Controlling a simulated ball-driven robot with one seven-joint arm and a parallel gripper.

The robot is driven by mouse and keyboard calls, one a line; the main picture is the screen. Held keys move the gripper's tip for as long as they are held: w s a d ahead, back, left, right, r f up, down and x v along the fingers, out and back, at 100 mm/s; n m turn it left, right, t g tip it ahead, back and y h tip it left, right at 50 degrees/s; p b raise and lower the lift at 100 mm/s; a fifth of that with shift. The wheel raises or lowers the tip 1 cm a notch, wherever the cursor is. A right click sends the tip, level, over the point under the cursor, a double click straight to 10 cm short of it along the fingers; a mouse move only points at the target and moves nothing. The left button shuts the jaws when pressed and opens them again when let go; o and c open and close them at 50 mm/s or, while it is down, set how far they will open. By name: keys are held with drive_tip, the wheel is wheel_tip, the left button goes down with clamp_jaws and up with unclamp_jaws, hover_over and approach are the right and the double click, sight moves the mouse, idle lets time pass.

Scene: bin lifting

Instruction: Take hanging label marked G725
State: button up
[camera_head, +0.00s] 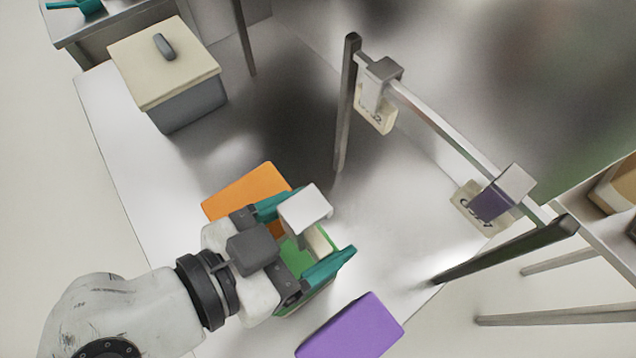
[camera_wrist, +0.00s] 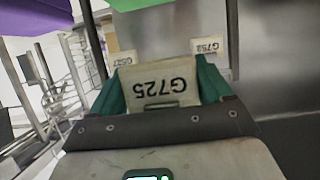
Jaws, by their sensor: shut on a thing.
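The label marked G725 (camera_wrist: 160,88) is a cream card that fills the middle of the wrist view, its text upside down. My gripper (camera_head: 318,222) has teal fingers on either side of a pale grey clip (camera_head: 305,208) with a cream edge below it in the head view. In the wrist view it is shut on the label, which sits between the fingers.
Two other cream labels hang by clips on the rail, one near its left post (camera_head: 375,112) and one near the right (camera_head: 480,205). Orange (camera_head: 245,190), green (camera_head: 297,256) and purple (camera_head: 352,328) blocks are around my gripper. A lidded grey bin (camera_head: 190,103) stands at upper left.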

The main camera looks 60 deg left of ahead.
drive_tip(key=shift+s+d+b, duration=0.15)
drive_tip(key=shift+s+b, duration=0.2)
drive_tip(key=shift+s, duration=2.55)
drive_tip(key=shift+d, duration=0.1)
